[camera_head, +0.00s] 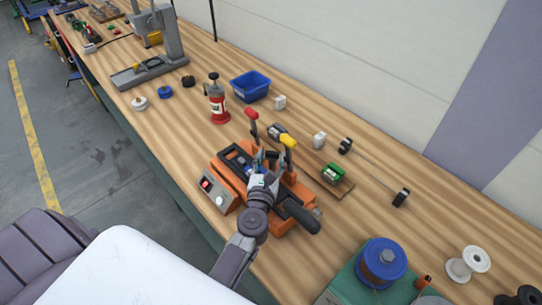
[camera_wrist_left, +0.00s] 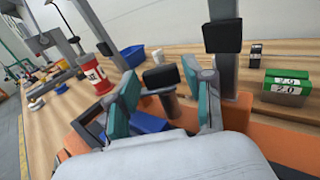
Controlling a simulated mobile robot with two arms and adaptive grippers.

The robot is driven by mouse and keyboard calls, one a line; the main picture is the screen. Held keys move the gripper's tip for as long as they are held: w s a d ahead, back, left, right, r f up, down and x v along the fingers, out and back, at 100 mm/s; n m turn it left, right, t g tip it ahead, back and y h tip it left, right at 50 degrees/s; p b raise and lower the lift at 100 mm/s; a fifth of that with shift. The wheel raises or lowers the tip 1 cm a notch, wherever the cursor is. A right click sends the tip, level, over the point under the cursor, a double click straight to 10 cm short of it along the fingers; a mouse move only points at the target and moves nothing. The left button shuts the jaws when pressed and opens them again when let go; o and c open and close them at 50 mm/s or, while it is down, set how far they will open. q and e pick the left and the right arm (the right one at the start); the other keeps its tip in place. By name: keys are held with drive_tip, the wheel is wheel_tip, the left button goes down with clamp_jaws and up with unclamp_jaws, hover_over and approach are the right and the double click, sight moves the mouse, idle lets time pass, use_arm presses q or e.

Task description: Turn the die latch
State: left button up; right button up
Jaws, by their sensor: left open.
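The orange machine (camera_head: 291,218) sits on the wooden bench, with a red-knobbed lever (camera_head: 252,114), a yellow-knobbed lever (camera_head: 288,141) and a thick black handle (camera_head: 301,215). I cannot tell for sure which part is the die latch. My left gripper (camera_head: 264,160) is over the middle of the machine, its teal fingers apart. In the left wrist view, a black-capped post (camera_wrist_left: 160,77) stands between and beyond the fingers (camera_wrist_left: 165,100). I cannot tell whether they touch it. A larger post with a black block (camera_wrist_left: 222,37) rises beside the right finger. My right gripper is out of view.
A red bottle (camera_head: 217,104), a blue bin (camera_head: 249,85) and a green box (camera_head: 333,174) stand around the machine. A blue spool (camera_head: 381,262) is at the front right. A grey-box control panel (camera_head: 211,189) is at the machine's left. Bare bench lies between the bottle and machine.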

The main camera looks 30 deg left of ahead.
use_arm(q)
drive_tip(key=shift+w, duration=0.15)
drive_tip(key=shift+c, duration=0.5)
drive_tip(key=c, duration=0.8)
drive_tip(key=shift+o, duration=0.2)
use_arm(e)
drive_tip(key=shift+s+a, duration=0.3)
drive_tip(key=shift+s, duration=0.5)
